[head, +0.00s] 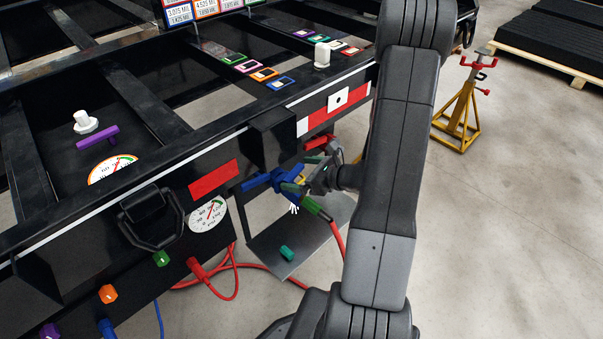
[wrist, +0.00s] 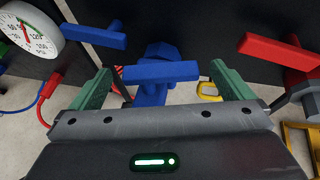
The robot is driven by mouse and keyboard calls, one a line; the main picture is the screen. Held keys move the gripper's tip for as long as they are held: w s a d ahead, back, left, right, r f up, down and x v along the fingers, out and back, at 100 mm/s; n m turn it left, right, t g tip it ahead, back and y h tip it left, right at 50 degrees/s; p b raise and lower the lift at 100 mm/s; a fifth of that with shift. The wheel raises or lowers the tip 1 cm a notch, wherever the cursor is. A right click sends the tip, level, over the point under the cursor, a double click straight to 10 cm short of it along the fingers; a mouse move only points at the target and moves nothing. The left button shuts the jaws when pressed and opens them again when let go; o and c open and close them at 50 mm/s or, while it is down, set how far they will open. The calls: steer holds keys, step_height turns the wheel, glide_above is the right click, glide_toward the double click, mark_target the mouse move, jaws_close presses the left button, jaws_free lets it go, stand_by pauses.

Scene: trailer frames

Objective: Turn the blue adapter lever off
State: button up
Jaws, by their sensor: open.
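A blue lever bar (wrist: 160,72) sits on a blue adapter body (wrist: 152,92) in the wrist view, lying almost level across the picture. My gripper (wrist: 166,80) is open, with one green finger to the left of this bar and one to the right; I cannot tell whether either touches it. In the head view my gripper (head: 308,176) is at the trailer's front face by the blue adapter (head: 291,187), which it partly hides. A second blue lever (wrist: 93,36) is at the upper left of the wrist view, also seen in the head view (head: 256,183).
A red lever (wrist: 280,52) is close to the right finger. A pressure gauge (head: 208,216) is on the trailer face to the left. Red hoses (head: 232,268) hang below, and a green block (head: 287,253) lies on a grey plate (head: 310,240). A yellow jack stand (head: 463,110) stands at right on open floor.

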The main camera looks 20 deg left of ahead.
steer(key=c, duration=1)
steer(key=shift+s+d+f+m+t+b, duration=0.15)
steer(key=shift+m+t+b, duration=0.25)
steer(key=shift+b, duration=0.2)
steer(key=shift+s+a+f+m+t+b, duration=0.1)
steer(key=shift+m+t+b, duration=0.2)
steer(key=shift+t+b, duration=0.25)
steer(key=shift+s+d+r+m+t+h+b, duration=0.1)
steer(key=shift+r+m+t+h+b, duration=0.15)
steer(key=shift+m+t+b, duration=0.6)
steer(key=o, duration=1)
steer(key=p+v, duration=0.2)
steer(key=v, duration=1.1)
steer(key=shift+s+d+r+p, duration=0.2)
steer(key=shift+d+r+p, duration=0.05)
steer(key=shift+r+p, duration=0.1)
